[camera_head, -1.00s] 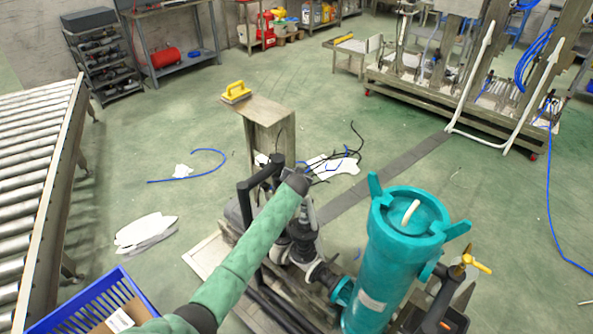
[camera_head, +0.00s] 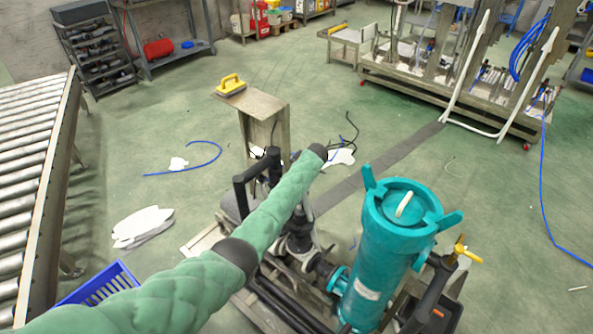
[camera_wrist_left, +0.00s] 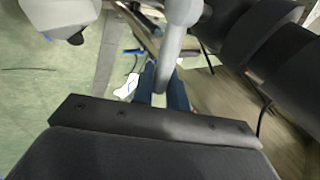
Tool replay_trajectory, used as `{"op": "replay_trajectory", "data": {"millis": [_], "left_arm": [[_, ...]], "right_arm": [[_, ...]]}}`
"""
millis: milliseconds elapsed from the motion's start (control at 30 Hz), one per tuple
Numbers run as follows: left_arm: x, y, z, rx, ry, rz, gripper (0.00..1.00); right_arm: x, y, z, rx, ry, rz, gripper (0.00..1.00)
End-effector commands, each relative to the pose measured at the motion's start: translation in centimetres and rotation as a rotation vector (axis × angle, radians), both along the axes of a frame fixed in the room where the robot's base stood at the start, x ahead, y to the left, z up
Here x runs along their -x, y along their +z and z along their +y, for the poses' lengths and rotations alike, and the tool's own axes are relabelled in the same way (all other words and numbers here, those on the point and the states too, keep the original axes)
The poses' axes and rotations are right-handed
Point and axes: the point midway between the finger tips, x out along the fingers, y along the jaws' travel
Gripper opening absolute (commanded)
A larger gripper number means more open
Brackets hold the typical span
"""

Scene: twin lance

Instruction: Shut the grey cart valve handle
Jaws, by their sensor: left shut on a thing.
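The grey valve handle (camera_wrist_left: 180,35) shows in the left wrist view as a smooth, rounded bar running down from the top middle. My left gripper (camera_wrist_left: 163,88) has its two blue fingers on either side of the bar's lower end, shut on it. In the head view my left arm, in a green sleeve, reaches over the cart (camera_head: 205,238). There the gripper and the grey handle are hidden behind the arm, so the handle's angle to its pipe cannot be told. My right gripper is in neither view.
A teal filter housing (camera_head: 385,255) stands on the cart, right of my arm, with a yellow valve handle (camera_head: 468,254) beyond it. Black pipes (camera_head: 240,190) rise close by. A small table (camera_head: 262,105) holds a yellow-handled float (camera_head: 230,86).

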Motion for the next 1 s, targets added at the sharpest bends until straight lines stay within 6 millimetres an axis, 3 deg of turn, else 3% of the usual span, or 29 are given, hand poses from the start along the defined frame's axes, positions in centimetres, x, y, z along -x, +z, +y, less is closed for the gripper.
{"op": "replay_trajectory", "data": {"millis": [433, 867, 900, 933, 1000], "left_arm": [[0.0, -1.2, 0.0, -0.094, -0.001, 0.129, 0.00], [0.0, -1.2, 0.0, -0.099, 0.000, 0.136, 0.00], [0.0, -1.2, 0.0, -0.099, 0.000, 0.136, 0.17], [0.0, -1.2, 0.0, -0.099, 0.000, 0.136, 0.22], [0.0, -1.2, 0.0, -0.099, 0.000, 0.136, 0.22]], "right_arm": [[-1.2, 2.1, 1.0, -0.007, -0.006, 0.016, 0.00], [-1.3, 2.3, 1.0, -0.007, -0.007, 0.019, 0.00], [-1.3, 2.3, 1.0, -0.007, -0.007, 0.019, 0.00], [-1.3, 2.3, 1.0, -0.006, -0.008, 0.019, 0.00], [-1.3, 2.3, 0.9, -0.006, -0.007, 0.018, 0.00]]}}
